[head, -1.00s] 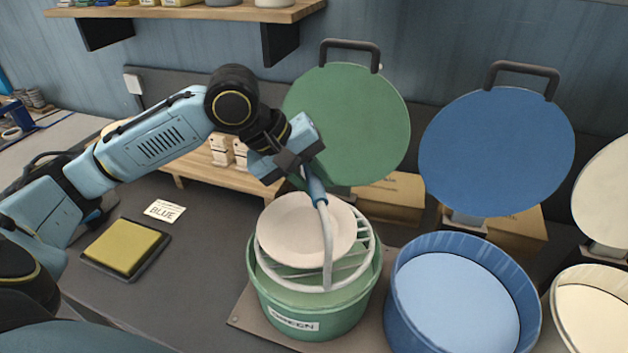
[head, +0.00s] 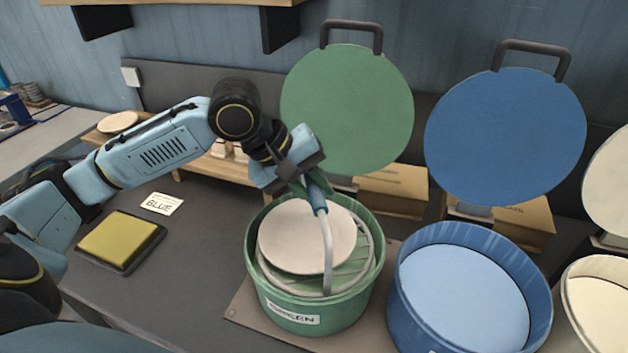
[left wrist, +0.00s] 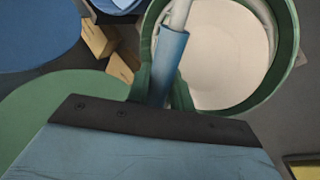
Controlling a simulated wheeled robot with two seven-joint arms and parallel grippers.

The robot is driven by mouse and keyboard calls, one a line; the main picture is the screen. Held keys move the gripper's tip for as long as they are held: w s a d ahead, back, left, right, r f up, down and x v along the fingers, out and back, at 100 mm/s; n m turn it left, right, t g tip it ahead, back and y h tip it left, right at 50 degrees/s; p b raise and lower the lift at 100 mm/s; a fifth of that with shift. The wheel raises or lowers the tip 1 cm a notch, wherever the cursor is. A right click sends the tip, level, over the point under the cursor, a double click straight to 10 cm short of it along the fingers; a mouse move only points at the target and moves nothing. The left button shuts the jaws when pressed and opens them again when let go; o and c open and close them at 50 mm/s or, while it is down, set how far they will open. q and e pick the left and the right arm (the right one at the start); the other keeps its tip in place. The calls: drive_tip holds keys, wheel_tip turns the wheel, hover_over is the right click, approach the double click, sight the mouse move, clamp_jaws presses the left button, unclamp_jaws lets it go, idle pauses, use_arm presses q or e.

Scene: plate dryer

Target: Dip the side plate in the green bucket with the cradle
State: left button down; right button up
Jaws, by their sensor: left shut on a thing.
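The green bucket (head: 313,313) stands on a flat board, with a label on its front. The white cradle (head: 364,253) sits down inside the bucket, its slats below the rim. The pale side plate (head: 306,237) lies on the cradle within the bucket, and also shows in the left wrist view (left wrist: 222,50). My left gripper (head: 311,186) is above the bucket's back edge, shut on the blue grip of the cradle's handle (left wrist: 171,55). The handle runs down past the plate's right side. The liquid level under the plate is hard to make out. My right gripper is not in view.
The green lid (head: 348,108) stands upright behind the bucket. A blue bucket (head: 465,300) with its raised blue lid (head: 506,136) is close on the right, then a cream bucket (head: 600,300). A yellow pad (head: 120,240) and a "BLUE" card (head: 161,203) lie at left.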

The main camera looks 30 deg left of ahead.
sight(316, 234)
use_arm(q)
drive_tip(key=shift+f+b, duration=1.05)
drive_tip(key=shift+f, duration=4.6)
drive_tip(key=shift+r, duration=0.1)
